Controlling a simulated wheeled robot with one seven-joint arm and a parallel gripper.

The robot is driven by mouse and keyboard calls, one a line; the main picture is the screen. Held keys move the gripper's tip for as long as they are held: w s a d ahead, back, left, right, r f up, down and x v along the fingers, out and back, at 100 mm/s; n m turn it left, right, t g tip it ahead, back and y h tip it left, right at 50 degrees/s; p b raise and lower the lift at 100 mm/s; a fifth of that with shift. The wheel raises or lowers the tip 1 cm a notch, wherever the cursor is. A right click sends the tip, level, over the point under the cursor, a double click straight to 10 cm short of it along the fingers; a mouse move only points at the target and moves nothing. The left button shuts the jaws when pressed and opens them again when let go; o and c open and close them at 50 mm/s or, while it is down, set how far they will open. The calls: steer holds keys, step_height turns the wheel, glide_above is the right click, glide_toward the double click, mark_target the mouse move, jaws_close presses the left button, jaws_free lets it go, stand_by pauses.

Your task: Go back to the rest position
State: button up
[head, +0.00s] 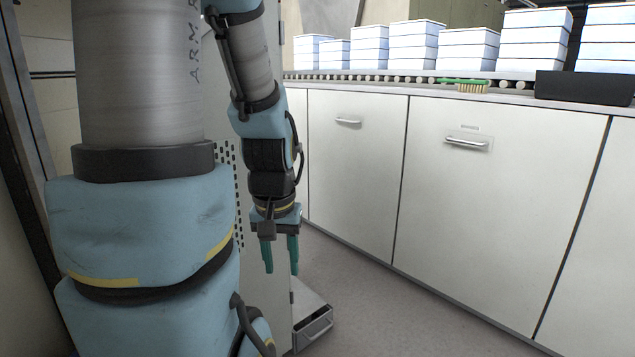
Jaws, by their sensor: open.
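My gripper (281,271) hangs at the end of my arm, left of the picture's middle, with its two green fingers pointing down. The fingers are apart and nothing shows between them. It is over the floor, in front of the white cabinets (352,185) and below their top. The near part of my arm fills the left side of the view and hides what is behind it.
Several stacks of white trays (414,45) stand along the roller conveyor (400,79). A green-handled brush (463,86) and a black bin (584,88) sit on the ledge. Cabinet handles (466,142) stick out. The grey floor (400,310) is clear at the lower right.

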step_height(320, 180, up, 33)
steer(key=p, duration=3.1)
steer(key=shift+f, duration=0.1)
